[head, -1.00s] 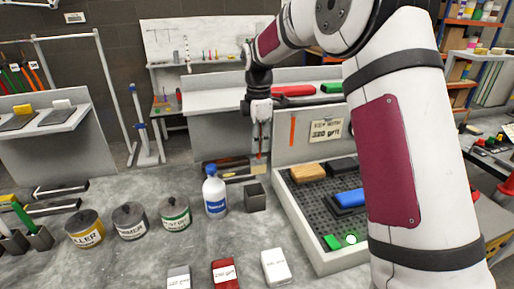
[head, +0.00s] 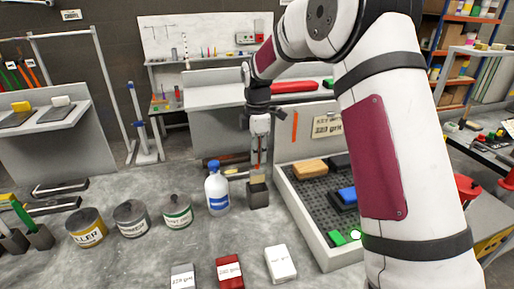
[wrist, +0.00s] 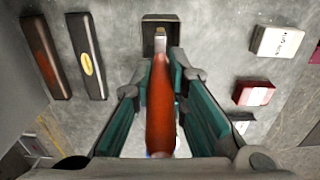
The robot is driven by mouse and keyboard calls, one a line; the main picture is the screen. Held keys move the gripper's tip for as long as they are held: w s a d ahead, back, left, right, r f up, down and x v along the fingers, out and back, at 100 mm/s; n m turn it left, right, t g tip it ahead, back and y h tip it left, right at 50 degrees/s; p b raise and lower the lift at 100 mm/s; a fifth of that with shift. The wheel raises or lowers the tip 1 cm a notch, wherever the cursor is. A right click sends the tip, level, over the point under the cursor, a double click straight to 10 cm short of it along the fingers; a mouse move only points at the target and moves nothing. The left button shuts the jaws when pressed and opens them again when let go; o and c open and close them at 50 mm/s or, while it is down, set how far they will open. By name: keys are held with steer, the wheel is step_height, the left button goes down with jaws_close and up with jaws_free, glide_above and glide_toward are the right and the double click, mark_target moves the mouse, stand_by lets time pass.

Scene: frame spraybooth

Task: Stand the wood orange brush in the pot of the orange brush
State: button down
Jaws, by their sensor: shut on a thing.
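The brush has an orange-brown wooden handle (wrist: 161,110) and a metal ferrule; its head points down, and its pale lower end shows in the head view (head: 258,175). My gripper (head: 259,145) is shut on the handle, with the teal fingers either side of it in the wrist view (wrist: 160,95). A small dark square pot (head: 258,197) stands on the grey bench directly below; it also shows in the wrist view (wrist: 155,52). The brush's lower end is at the pot's mouth. I cannot tell how far inside it is.
A white bottle with a blue cap (head: 217,190) stands close left of the pot. The perforated tray (head: 300,225) with blocks is close on the right. Several lidded cans stand farther left. Red (head: 229,272) and white (head: 280,264) boxes lie in front.

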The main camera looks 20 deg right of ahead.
mark_target(257, 168)
steer(key=shift+f+b, duration=0.45)
steer(key=shift+f, duration=2.15)
steer(key=shift+f, duration=1)
steer(key=c, duration=1.5)
jaws_free()
steer(key=shift+r, duration=0.1)
step_height(257, 168, up, 12)
steer(key=shift+f, duration=0.1)
